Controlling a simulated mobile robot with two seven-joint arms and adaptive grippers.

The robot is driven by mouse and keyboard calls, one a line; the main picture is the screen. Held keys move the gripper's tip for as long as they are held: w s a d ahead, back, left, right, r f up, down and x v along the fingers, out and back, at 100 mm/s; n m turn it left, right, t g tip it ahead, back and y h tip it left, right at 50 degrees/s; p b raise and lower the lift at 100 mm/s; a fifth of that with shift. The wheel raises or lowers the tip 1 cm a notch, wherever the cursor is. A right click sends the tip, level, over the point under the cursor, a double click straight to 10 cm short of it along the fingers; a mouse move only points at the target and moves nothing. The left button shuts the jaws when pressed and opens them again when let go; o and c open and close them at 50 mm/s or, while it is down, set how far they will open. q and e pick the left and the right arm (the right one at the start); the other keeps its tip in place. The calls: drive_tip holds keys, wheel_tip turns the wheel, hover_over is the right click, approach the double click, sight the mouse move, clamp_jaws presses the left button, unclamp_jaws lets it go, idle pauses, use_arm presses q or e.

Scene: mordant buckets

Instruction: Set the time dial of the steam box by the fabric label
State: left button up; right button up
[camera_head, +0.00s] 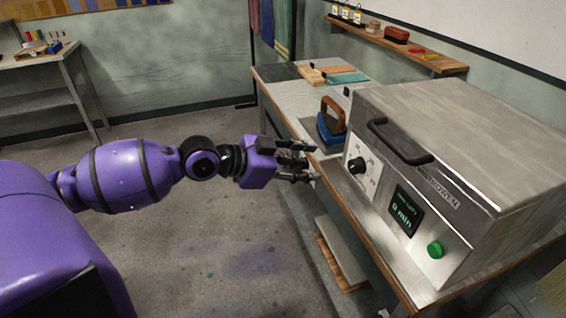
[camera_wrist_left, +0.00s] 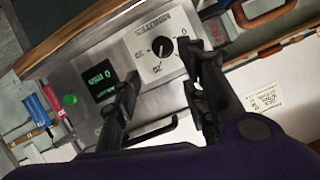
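The steam box (camera_head: 440,170) is a grey metal case on the bench at the right, with a dark handle (camera_head: 400,141) on its lid. Its black time dial (camera_head: 357,165) sits on a white plate on the front; the dial (camera_wrist_left: 163,46) and the word MINUTES also show in the left wrist view. The display (camera_head: 404,211) reads 0 min. My left gripper (camera_head: 306,161) is open and empty, in front of the dial and apart from it in the head view. In the left wrist view its fingers (camera_wrist_left: 160,95) are spread. My right gripper is in neither view.
A green button (camera_head: 435,250) is on the box's front. An iron (camera_head: 331,125) with a brown handle stands on the bench beside the box. Coloured folded pieces (camera_head: 333,75) lie farther back. A wall shelf (camera_head: 400,45) holds small items.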

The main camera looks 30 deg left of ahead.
use_arm(q)
drive_tip(key=v, duration=0.7)
idle(0.6)
